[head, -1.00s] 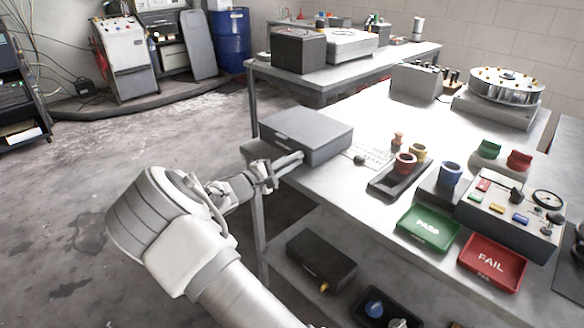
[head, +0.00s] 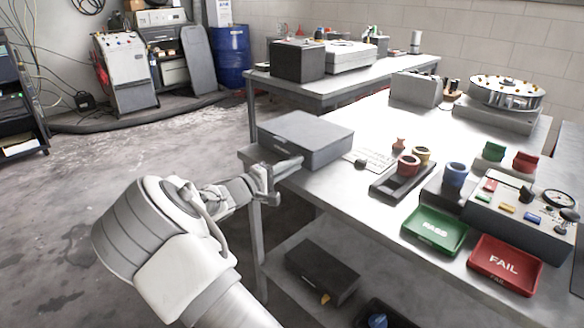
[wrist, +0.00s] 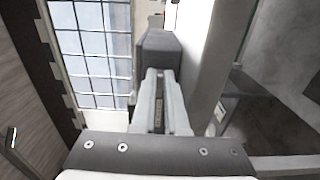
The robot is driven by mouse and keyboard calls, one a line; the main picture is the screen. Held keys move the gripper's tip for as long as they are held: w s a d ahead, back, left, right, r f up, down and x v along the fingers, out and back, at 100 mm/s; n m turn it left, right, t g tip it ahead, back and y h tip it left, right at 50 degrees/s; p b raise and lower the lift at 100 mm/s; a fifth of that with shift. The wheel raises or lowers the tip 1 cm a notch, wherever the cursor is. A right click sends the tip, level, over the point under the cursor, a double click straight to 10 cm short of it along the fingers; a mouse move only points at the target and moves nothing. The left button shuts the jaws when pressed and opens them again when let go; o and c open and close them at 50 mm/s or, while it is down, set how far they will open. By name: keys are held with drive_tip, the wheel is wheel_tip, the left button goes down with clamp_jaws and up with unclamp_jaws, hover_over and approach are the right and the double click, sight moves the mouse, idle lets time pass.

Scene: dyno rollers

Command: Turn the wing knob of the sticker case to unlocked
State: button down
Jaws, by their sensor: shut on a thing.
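The grey sticker case (head: 318,132) sits lid down on the near left corner of the table. My gripper (head: 296,163) is at its front face, low down, with the fingers pointing at it. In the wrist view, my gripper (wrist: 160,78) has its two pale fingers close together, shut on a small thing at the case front. I take this to be the wing knob, but it is hidden by the fingers, and its angle cannot be told. A dark grey block shows just beyond the fingertips in the wrist view.
The table (head: 345,195) has a printed sheet (head: 370,158), a dark tray (head: 400,185) with coloured rings, a green PASS tray (head: 434,229) and a red FAIL tray (head: 505,264) to the right. A dark box (head: 322,270) lies on the lower shelf. Open floor lies left.

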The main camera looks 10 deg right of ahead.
drive_tip(key=shift+a, duration=0.1)
drive_tip(key=c, duration=0.9)
unclamp_jaws()
drive_tip(key=shift+c, duration=0.2)
